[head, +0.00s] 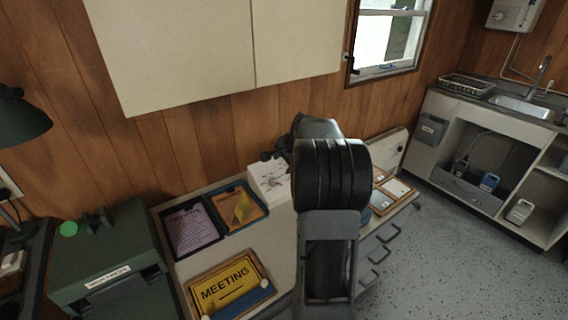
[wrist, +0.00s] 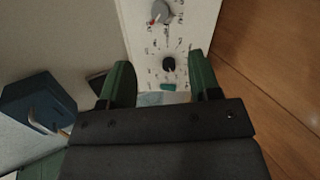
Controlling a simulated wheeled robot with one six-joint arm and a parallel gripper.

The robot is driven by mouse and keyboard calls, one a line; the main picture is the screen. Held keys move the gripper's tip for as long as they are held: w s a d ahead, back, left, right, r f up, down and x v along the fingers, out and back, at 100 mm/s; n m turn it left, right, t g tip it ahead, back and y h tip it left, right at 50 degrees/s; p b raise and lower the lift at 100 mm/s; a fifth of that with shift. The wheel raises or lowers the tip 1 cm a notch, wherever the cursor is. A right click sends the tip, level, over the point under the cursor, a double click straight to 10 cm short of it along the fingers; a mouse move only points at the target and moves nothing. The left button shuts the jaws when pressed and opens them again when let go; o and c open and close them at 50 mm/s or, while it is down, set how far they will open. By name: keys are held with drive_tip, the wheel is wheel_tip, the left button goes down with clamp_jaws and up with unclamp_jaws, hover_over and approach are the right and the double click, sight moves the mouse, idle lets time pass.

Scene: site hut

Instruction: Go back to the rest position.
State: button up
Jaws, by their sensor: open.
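My gripper (wrist: 162,78) shows in the wrist view with its two green fingers apart and nothing held between them. Beyond the fingers is a white panel (wrist: 185,35) with several knobs. I cannot tell whether the fingers touch it. In the head view my arm rises through the middle of the picture and reaches over the desk toward the wood wall. The arm hides most of my gripper there.
On the desk are two dark trays, one with a purple sheet (head: 190,228), one with an orange sheet (head: 240,207), and a yellow MEETING sign (head: 226,287). A green box (head: 110,262) stands left. Cupboards (head: 185,45) hang above. The floor (head: 440,245) at right is clear.

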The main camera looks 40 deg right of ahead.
idle(0.4)
drive_tip(key=s+a+r+n+g+p, duration=0.1)
drive_tip(key=s+a+r+n+p, duration=0.2)
drive_tip(key=s+a+n, duration=0.5)
drive_tip(key=s+a+r+n+g+p, duration=0.1)
drive_tip(key=s+a+r+n+p, duration=0.2)
drive_tip(key=s+a+n, duration=0.5)
drive_tip(key=s+a, duration=0.4)
drive_tip(key=a, duration=0.8)
drive_tip(key=shift+r+n+p, duration=0.2)
drive_tip(key=shift+n+p, duration=0.15)
drive_tip(key=shift+n, duration=0.05)
drive_tip(key=shift+c, duration=0.2)
